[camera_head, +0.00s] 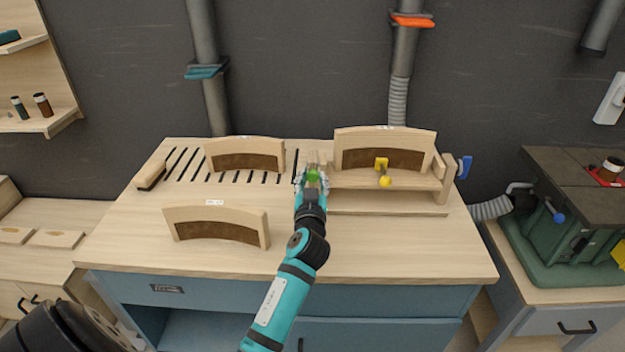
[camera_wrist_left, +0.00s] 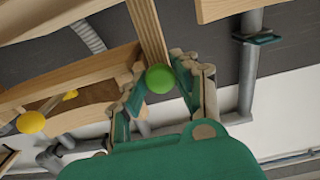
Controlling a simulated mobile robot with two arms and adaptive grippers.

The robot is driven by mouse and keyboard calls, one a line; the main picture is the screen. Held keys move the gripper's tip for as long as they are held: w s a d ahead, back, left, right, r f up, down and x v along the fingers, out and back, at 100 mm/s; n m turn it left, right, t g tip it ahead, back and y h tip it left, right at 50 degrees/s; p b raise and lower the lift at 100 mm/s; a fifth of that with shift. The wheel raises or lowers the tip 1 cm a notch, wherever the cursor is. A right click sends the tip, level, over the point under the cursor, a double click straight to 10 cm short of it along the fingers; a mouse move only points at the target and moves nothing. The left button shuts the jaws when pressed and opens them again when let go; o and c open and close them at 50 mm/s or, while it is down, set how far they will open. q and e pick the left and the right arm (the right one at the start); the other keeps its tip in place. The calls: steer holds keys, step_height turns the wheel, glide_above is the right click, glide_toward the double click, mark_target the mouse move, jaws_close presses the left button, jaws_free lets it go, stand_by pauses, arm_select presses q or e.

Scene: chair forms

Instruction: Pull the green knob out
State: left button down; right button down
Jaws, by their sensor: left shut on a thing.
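The green knob (camera_head: 313,175) is a small round ball at the left end of the wooden clamp frame (camera_head: 385,200) on the workbench. It also shows in the left wrist view (camera_wrist_left: 160,78). My left gripper (camera_head: 312,180) reaches up to it from the front, and its fingers are shut on the knob, one on each side. In the left wrist view my left gripper (camera_wrist_left: 162,88) has the ball between its fingertips, against a wooden post (camera_wrist_left: 148,35). What is behind the knob is hidden. My right gripper is not in view.
A yellow knob (camera_head: 385,181) sits in front of a curved chair back (camera_head: 385,150) in the frame. A blue handle (camera_head: 464,167) is at the frame's right end. Two more curved chair backs (camera_head: 245,155) (camera_head: 216,225) stand on the left. The bench's front right is clear.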

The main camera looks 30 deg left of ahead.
arm_select(q)
steer(key=shift+b+v, duration=0.3)
steer(key=shift+v, duration=0.6)
steer(key=shift+s+d, duration=0.2)
steer(key=shift+s, duration=0.15)
steer(key=shift+w+f, duration=0.1)
steer(key=shift+w, duration=0.05)
steer(key=c, duration=1.4)
jaws_free()
steer(key=shift+c, duration=0.2)
steer(key=o, duration=0.5)
steer(key=shift+c, duration=0.2)
steer(key=shift+r, duration=0.35)
step_height(320, 180, up, 10)
steer(key=shift+f, duration=0.2)
